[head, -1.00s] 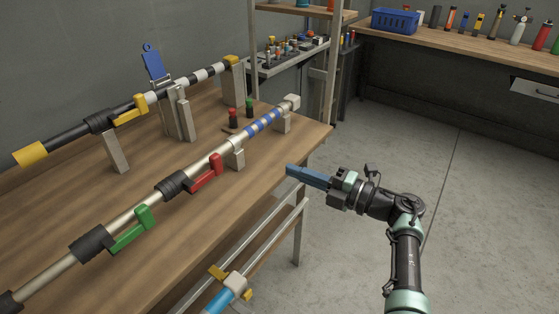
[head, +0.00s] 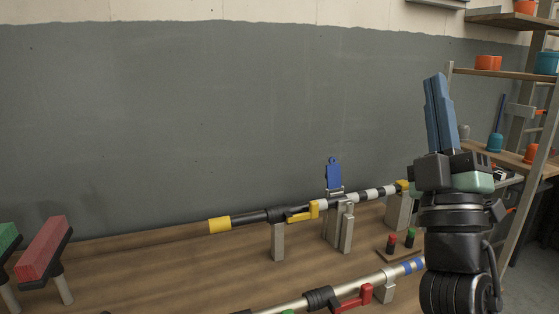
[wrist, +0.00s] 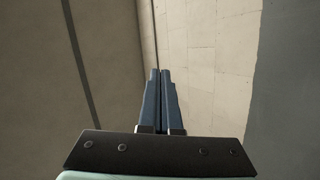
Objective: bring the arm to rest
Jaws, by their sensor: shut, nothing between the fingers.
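My gripper (head: 439,115) points up at the right of the head view, its blue fingers together with nothing between them. It is held up in front of the grey wall, apart from the bench and the pipes. In the wrist view the shut fingers (wrist: 160,100) show against bare wall surfaces. My forearm hides part of the bench's right side and the end of the near pipe.
The wooden bench (head: 200,275) bears a black pipe with a yellow lever (head: 300,215) and a pale pipe with a red lever (head: 355,298). A blue tag (head: 334,173) stands behind. Shelves (head: 505,75) rise at right. Red (head: 44,248) and green blocks stand at left.

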